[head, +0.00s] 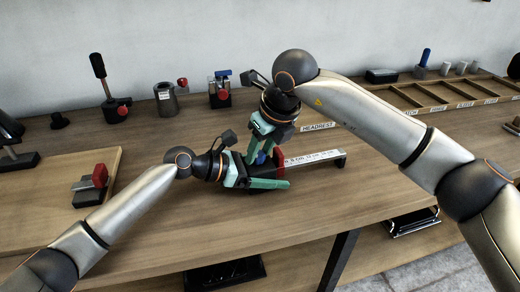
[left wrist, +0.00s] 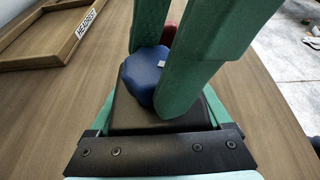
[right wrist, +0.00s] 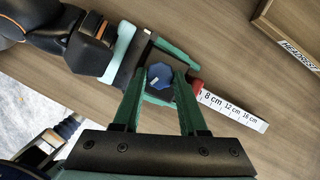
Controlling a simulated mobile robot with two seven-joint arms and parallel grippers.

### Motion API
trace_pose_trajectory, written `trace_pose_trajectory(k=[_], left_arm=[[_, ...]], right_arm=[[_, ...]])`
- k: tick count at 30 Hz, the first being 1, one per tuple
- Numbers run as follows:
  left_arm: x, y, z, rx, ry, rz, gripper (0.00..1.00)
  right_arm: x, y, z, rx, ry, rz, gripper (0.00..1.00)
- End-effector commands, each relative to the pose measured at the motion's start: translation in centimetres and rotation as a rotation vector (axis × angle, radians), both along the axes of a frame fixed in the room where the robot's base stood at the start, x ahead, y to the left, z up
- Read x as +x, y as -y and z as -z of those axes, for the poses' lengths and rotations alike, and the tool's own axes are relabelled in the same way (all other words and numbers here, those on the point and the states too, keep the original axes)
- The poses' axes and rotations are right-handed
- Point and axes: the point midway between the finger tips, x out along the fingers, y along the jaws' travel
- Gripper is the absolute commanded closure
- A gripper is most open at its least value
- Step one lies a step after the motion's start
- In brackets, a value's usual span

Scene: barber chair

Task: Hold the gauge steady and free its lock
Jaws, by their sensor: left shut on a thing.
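The gauge has a white scale bar (head: 312,158) with centimetre marks, which also shows in the right wrist view (right wrist: 232,109). It has a red part (head: 279,160), a black block (left wrist: 130,112) and a blue knob (left wrist: 143,70) on the block. My left gripper (head: 268,172) is shut on the black block, one green finger on each side. My right gripper (right wrist: 160,72) reaches down from above, its two green fingers on either side of the blue knob (right wrist: 160,75). Whether they press on the knob or leave a small gap cannot be told.
A wooden tray labelled HEADREST (right wrist: 296,50) lies behind the gauge, with a divided rack (head: 425,100) to the right. A wooden board with a red-topped fixture (head: 92,183) lies at left. Several tools stand along the wall. The table's front edge (head: 300,232) is near; bare wood lies around the gauge.

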Motion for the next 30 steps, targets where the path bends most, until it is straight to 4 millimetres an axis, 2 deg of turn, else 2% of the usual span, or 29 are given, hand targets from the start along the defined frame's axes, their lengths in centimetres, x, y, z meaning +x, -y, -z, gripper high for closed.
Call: trace_pose_trajectory(k=[1,10,19,30], left_arm=[[0.01,-0.02,0.04,0.001,0.0,-0.001,1.0],[0.01,-0.02,0.04,0.001,0.0,-0.001,1.0],[0.02,-0.02,0.04,0.0,-0.001,-0.001,1.0],[0.02,-0.04,0.05,0.001,0.0,-0.001,1.0]], right_arm=[[0.01,0.02,-0.02,0.0,0.0,0.0,0.68],[0.01,0.05,-0.06,0.0,0.0,0.001,1.0],[0.07,0.13,-0.08,-0.001,0.0,-0.039,1.0],[0.28,0.26,-0.09,-0.001,-0.001,-0.341,1.0]])
